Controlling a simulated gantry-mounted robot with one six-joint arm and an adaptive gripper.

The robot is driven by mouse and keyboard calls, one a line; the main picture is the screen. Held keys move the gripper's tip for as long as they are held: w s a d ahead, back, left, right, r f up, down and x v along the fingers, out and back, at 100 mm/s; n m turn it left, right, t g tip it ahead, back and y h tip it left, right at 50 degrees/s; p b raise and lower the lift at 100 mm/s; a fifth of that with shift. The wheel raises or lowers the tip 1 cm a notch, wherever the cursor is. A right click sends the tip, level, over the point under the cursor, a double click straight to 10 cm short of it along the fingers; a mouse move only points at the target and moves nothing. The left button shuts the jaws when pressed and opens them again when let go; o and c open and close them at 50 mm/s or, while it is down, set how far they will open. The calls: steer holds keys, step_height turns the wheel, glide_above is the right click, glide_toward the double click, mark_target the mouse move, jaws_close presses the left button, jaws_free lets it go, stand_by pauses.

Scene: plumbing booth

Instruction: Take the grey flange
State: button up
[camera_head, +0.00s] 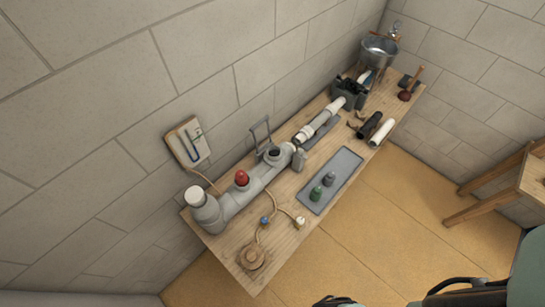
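A small grey piece (329,179), which looks like the grey flange, stands on a dark grey tray (348,165) on the wooden bench. A similar green piece (316,193) stands just to its lower left on the same tray. The two are close together; I cannot tell whether they touch. Black parts that look like my gripper (337,301) show at the bottom edge, cut off by the frame. They are well below the tray in the picture and apart from both pieces. The fingers do not show clearly.
Grey pipework with a red cap (241,178) runs along the wall side of the bench (286,228). A cord with small fittings lies near the front left. A white roll (382,132), a plunger (405,94) and a metal bucket (379,50) are farther back. The tray's right half is clear.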

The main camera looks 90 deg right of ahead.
steer(key=o, duration=1.1)
